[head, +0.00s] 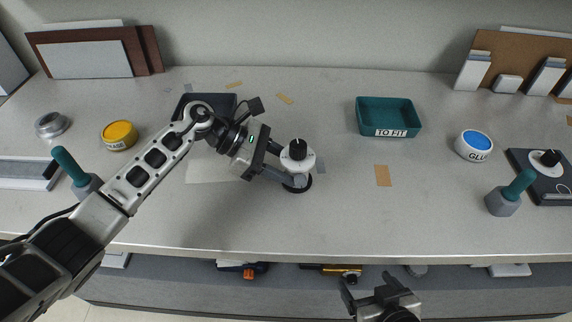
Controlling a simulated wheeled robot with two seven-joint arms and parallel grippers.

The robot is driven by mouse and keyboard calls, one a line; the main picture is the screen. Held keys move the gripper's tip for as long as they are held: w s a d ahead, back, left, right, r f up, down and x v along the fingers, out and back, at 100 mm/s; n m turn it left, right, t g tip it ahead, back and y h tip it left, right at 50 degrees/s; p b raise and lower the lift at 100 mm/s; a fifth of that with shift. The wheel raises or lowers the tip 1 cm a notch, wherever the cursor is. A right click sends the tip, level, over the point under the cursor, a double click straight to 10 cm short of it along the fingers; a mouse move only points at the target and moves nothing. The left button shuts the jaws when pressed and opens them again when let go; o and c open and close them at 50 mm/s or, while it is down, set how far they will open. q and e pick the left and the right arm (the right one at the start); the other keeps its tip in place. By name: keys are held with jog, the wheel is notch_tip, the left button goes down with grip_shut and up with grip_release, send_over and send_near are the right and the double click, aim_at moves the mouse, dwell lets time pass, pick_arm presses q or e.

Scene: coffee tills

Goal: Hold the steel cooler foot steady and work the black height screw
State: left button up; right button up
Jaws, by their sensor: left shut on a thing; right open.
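The steel cooler foot (297,164) stands upright near the middle of the counter, with a pale round body and a dark base. The black height screw (297,147) sits on top of it and carries a small white mark. My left gripper (290,176) comes in from the left and is shut on the foot, low on its body. Its fingers hide part of the foot's lower side. My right gripper (369,284) is open and empty at the bottom of the view, in front of the counter's front edge and well away from the foot.
A teal tray (402,115) labelled "TO FIT" stands behind to the right. A yellow tin (119,134), a dark tray (189,103) and a teal-handled tool (70,168) are left. A "GLU..." tin (473,146) and another teal-handled tool (511,193) are right. The counter right of the foot is mostly clear.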

pick_arm(q)
jog(key=shift+w+a+m+g, duration=0.2)
jog(key=shift+w+m+g, duration=0.05)
jog(key=shift+m+g, duration=0.75)
jog(key=shift+s+f, duration=0.1)
dwell(0.5)
jog(key=o, duration=1.3)
jog(key=c, duration=1.3)
